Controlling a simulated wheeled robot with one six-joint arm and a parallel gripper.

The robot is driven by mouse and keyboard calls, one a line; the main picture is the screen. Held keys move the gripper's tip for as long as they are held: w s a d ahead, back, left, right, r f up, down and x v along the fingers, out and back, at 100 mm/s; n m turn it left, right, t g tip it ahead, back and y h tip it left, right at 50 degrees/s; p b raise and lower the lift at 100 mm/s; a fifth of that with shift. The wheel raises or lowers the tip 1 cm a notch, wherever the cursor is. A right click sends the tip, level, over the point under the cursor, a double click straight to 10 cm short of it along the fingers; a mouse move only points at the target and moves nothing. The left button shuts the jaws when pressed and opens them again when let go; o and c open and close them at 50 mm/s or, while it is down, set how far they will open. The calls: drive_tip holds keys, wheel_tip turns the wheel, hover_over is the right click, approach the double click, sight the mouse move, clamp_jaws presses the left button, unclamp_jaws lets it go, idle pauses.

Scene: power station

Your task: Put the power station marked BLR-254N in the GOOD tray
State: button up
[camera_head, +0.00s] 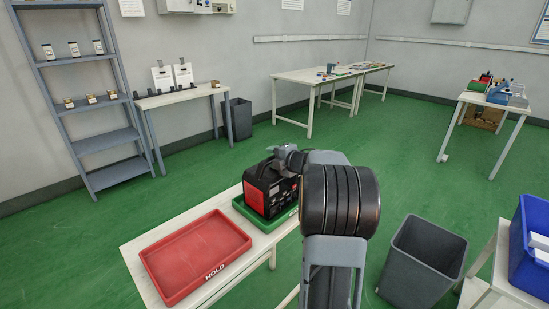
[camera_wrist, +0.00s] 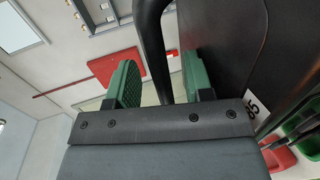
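A black power station with a red front (camera_head: 268,188) stands upright in the green tray (camera_head: 243,208) on the near table. Its marking is too small to read in the head view, and the green tray's label is hidden. My gripper (camera_head: 289,158) is at the top of the power station. In the wrist view my gripper (camera_wrist: 160,88) has its green-padded fingers on either side of the black handle (camera_wrist: 153,40), with small gaps beside it. The dark body of the power station (camera_wrist: 230,50) fills the right side of that view, with part of a white label (camera_wrist: 256,104).
A red tray marked HOLD (camera_head: 197,257) lies empty to the left on the same white table (camera_head: 134,252). A grey bin (camera_head: 421,262) stands on the floor to the right, near a blue crate (camera_head: 530,245). Green floor is clear behind the table.

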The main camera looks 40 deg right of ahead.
drive_tip(key=shift+o, duration=1.4)
drive_tip(key=shift+f, duration=0.1)
drive_tip(key=shift+s, duration=0.1)
drive_tip(key=shift+s, duration=0.1)
drive_tip(key=shift+s+d, duration=0.15)
drive_tip(key=shift+s, duration=0.75)
drive_tip(key=shift+s+d, duration=0.2)
drive_tip(key=shift+s, duration=1.35)
drive_tip(key=c, duration=0.3)
drive_tip(key=o, duration=0.3)
drive_tip(key=shift+s+d, duration=0.15)
drive_tip(key=shift+s, duration=1.7)
